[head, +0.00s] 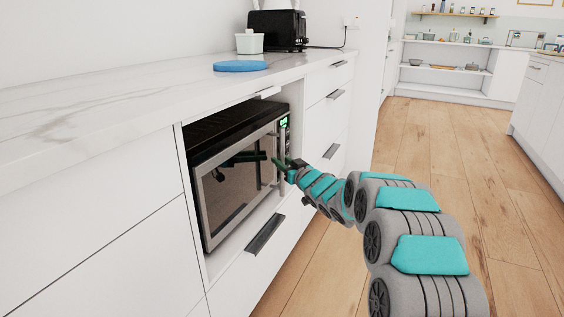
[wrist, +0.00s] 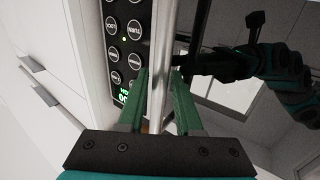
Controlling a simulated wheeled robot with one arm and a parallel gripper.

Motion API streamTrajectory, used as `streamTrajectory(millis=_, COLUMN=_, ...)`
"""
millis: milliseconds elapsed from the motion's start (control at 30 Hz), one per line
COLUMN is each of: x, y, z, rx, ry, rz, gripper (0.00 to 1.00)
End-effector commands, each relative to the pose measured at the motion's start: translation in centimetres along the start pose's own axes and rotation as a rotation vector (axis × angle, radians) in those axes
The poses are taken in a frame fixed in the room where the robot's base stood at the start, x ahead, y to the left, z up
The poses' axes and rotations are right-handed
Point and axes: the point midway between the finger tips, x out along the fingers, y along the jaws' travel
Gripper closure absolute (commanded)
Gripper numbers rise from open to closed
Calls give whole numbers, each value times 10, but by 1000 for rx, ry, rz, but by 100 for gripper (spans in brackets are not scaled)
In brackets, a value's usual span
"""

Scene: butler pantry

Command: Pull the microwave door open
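The microwave (head: 239,165) sits in an open cabinet bay under the counter. Its dark glass door (head: 235,183) looks closed, flush with the front. A vertical silver handle (head: 280,143) runs along the door's right side, beside the panel with a green display (head: 284,122). My gripper (head: 279,164) is at the handle, roughly halfway down. In the wrist view, the handle bar (wrist: 161,40) lies between the two green fingers of my gripper (wrist: 159,82). The fingers stand apart, with a slim gap seen beside the bar. Contact with the bar is not clear.
White drawers with dark pulls stand beside and below the microwave; one pull (head: 265,234) is just under it. The marble counter (head: 150,92) above holds a blue disc (head: 241,66), a white pot (head: 249,42) and a black toaster (head: 277,30). The wood floor (head: 420,150) to the right is clear.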

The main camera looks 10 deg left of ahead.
Motion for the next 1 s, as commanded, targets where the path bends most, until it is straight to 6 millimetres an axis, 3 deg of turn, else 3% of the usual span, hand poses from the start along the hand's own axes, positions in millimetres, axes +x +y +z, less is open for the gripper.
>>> streamTrajectory(millis=67, x=0, y=0, z=0, rx=0, ry=0, rz=0, gripper=66)
streamTrajectory(millis=367, x=0, y=0, z=0, rx=0, ry=0, rz=0, gripper=100)
streamTrajectory(millis=1000, x=0, y=0, z=0, rx=0, ry=1, rz=0, gripper=100)
